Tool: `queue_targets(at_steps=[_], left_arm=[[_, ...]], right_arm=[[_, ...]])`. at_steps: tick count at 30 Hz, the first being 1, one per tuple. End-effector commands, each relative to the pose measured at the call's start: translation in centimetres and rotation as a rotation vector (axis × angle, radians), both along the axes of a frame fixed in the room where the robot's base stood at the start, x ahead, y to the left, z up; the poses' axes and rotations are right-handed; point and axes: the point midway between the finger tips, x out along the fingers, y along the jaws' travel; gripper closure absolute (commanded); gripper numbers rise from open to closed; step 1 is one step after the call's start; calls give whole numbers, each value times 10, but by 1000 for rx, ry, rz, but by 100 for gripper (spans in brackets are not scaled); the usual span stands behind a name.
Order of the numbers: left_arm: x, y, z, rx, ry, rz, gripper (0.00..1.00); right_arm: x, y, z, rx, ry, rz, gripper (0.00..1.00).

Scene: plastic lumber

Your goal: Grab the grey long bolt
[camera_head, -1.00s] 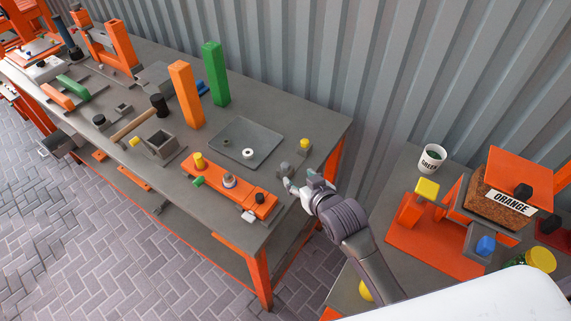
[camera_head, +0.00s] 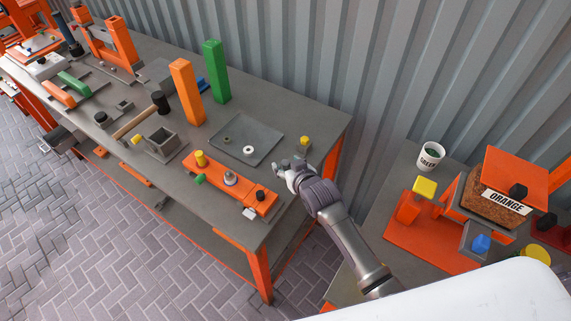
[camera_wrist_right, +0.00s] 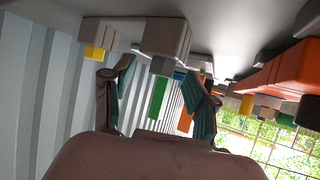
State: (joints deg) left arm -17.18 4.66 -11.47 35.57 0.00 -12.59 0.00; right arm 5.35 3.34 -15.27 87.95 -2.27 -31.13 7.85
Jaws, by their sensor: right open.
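My right gripper (camera_head: 283,168) is low over the right end of the long workbench, beside a yellow-topped grey block (camera_head: 305,142). In the right wrist view, which is upside down, its two fingers (camera_wrist_right: 159,76) are apart, with open space between them. A grey block with a smaller grey piece on it (camera_wrist_right: 162,66) stands beyond and between the fingertips. It may be the grey long bolt in its holder, but I cannot tell for sure. In the head view the gripper largely hides this spot. My left gripper is not in view.
An orange fixture (camera_head: 240,187) with a yellow and a grey peg lies left of the gripper. A grey tray (camera_head: 262,151) with small rings is behind. Orange (camera_head: 187,92) and green (camera_head: 216,72) posts stand farther left. The corrugated wall (camera_head: 330,70) bounds the back.

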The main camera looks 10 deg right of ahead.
Motion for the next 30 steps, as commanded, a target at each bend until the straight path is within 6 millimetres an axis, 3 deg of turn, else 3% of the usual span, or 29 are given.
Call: queue_targets(at_steps=[3,13,23,30], left_arm=[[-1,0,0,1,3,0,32],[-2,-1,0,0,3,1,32],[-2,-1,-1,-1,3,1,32],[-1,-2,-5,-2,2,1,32]], right_arm=[[0,0,0,0,0,0,44],[0,0,0,0,0,0,98],[0,0,1,0,-1,0,100],[0,0,21,1,-5,0,100]])
